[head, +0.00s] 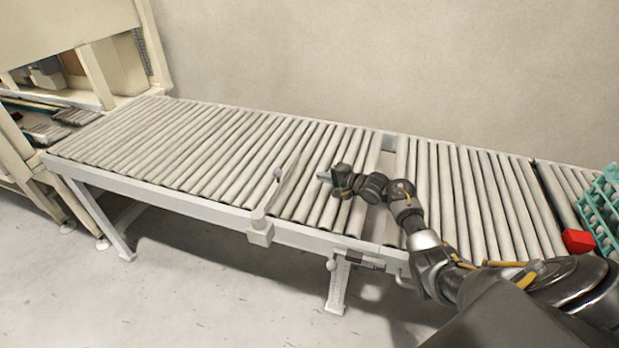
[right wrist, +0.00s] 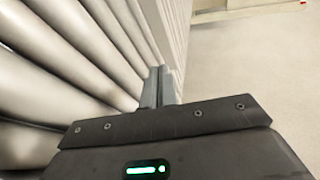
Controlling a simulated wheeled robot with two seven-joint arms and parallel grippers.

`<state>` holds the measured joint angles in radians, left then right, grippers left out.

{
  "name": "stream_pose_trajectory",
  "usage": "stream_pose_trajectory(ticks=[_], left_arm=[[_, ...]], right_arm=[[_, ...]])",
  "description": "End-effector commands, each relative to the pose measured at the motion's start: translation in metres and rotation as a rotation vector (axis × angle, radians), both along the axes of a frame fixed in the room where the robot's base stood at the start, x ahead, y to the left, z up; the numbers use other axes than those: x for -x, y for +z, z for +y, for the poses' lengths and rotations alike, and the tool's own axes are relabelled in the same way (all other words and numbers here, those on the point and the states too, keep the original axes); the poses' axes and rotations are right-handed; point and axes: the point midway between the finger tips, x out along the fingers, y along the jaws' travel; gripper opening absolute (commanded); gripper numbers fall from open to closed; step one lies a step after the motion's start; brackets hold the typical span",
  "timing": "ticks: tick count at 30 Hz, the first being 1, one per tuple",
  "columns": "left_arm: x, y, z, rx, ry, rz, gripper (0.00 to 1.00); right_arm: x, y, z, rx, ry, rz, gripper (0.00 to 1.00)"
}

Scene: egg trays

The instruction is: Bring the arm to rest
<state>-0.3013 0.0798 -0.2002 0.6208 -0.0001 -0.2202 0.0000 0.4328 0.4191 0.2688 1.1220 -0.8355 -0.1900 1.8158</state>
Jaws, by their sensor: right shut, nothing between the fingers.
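My right gripper (head: 325,176) is over the roller conveyor (head: 210,205), near its middle, with the arm coming in from the lower right. In the right wrist view its two fingers (right wrist: 161,86) are together, with nothing between them. The rollers lie to the left of the fingers in that view; I cannot tell the exact gap to them. My left gripper does not show.
A teal rack (head: 600,205) and a red block (head: 577,240) are at the right end of the conveyor. A cream shelf frame (head: 95,75) stands at the far left. The rollers left of my gripper are bare. A plain wall runs behind.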

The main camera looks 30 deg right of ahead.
Motion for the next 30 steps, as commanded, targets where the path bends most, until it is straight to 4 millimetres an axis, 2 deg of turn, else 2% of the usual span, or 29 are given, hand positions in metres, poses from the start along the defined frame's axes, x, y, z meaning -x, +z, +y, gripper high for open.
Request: stream_pose_trajectory(ticks=[6,19,30], left_arm=[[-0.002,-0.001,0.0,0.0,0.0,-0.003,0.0],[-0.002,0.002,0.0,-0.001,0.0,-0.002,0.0],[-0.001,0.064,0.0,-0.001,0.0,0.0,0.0]], right_arm=[[0.016,0.006,-0.014,0.0,0.0,0.001,0.0],[0.018,0.01,-0.016,-0.001,0.001,0.0,0.0],[0.018,0.073,-0.015,-0.001,0.001,0.0,0.0]])
